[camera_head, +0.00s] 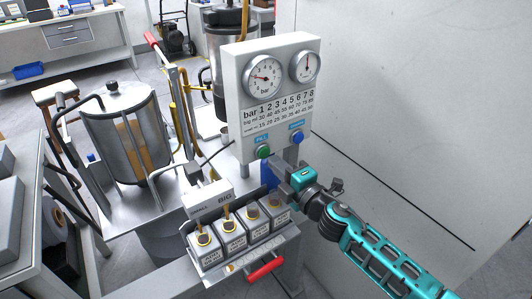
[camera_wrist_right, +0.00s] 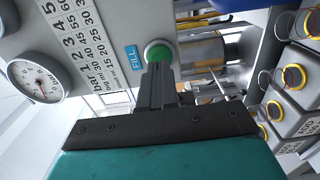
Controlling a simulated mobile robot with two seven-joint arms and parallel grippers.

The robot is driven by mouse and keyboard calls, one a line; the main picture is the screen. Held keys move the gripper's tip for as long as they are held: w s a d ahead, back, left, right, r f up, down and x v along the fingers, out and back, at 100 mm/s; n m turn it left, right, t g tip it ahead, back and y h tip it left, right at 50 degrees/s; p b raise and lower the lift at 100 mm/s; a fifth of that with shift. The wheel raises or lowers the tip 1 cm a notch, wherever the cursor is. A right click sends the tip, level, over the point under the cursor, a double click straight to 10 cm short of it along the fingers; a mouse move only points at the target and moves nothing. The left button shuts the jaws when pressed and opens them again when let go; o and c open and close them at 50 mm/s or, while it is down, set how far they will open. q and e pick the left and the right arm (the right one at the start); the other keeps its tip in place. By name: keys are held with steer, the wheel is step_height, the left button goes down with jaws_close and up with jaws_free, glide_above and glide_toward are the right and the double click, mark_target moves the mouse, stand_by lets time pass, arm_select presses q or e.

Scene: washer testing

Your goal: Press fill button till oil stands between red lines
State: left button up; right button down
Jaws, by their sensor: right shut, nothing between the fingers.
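A white gauge panel (camera_head: 232,75) stands on the bench. Low on it are a green button (camera_head: 263,152) and a blue button (camera_head: 298,138), each under a blue label. In the right wrist view the green button (camera_wrist_right: 160,53) sits beside a label reading FILL. My right gripper (camera_head: 272,170) is shut and empty, its fingertips (camera_wrist_right: 158,68) at the green button; I cannot tell whether it is pressed in. A steel tank (camera_head: 95,125) has an amber window (camera_head: 130,145). I cannot make out red lines or the oil level. My left gripper is not in view.
Several grey blocks with yellow-ringed openings (camera_head: 204,240) stand in a tray below the panel, with a red handle (camera_head: 265,271) in front. A white wall (camera_head: 420,90) is close on the right. Pipes and a red-tipped lever (camera_head: 151,41) stand behind the tank.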

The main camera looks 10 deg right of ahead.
steer(key=v, duration=0.4)
steer(key=shift+s, duration=0.2)
steer(key=shift+d, duration=0.1)
steer(key=v, duration=0.6)
steer(key=shift+b, duration=0.3)
stand_by(3.2)
